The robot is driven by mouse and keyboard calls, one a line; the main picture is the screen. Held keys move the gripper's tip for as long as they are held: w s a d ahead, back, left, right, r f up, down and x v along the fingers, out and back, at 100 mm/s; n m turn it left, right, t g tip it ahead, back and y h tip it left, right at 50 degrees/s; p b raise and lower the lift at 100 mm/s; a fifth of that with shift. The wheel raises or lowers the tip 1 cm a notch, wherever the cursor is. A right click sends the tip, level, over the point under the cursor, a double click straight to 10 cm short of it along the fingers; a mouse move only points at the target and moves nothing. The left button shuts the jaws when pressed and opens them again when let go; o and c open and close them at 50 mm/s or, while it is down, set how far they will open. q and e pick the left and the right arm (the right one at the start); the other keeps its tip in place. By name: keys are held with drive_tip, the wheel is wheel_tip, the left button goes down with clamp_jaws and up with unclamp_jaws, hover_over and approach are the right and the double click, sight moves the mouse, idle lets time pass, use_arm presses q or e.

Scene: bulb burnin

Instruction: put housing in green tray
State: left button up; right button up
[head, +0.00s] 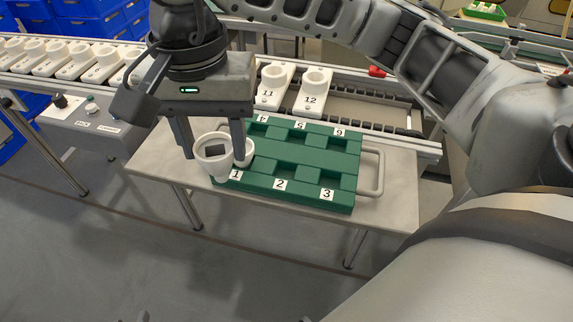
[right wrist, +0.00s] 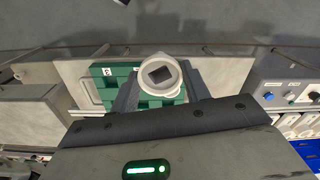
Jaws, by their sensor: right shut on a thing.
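My right gripper (head: 214,158) is shut on a white housing (head: 212,167), a round cup with a dark square inside. In the right wrist view the housing (right wrist: 158,94) shows between the fingers. In the head view it overlaps the front left corner of the green tray (head: 268,182), by the label 1. I cannot tell whether it touches the tray. The green tray (right wrist: 119,85) is partly hidden behind the housing and the fingers in the right wrist view. The visible tray compartments look empty. My left gripper cannot be made out.
The tray lies on a light table (head: 385,205) and has a grey handle (head: 376,172) on its right. Behind it a conveyor carries white housings labelled 11 (head: 270,99) and 12 (head: 313,103), with several more at the left. A grey button box (head: 85,128) stands left.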

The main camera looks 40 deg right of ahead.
drive_tip(key=shift+s+a+m, duration=0.3)
drive_tip(key=shift+s+m, duration=0.1)
drive_tip(key=shift+s, duration=0.05)
drive_tip(key=shift+s+r, duration=0.1)
drive_tip(key=w+d+f, duration=0.3)
drive_tip(key=d+f, duration=0.1)
drive_tip(key=d, duration=0.5)
hover_over(285, 177)
drive_tip(key=shift+m, duration=0.3)
wheel_tip(285, 177, down, 8)
drive_tip(key=shift+s+f, duration=0.1)
drive_tip(key=shift+f, duration=0.25)
use_arm(q)
drive_tip(key=shift+w+d+r, duration=0.1)
drive_tip(key=shift+d, duration=0.05)
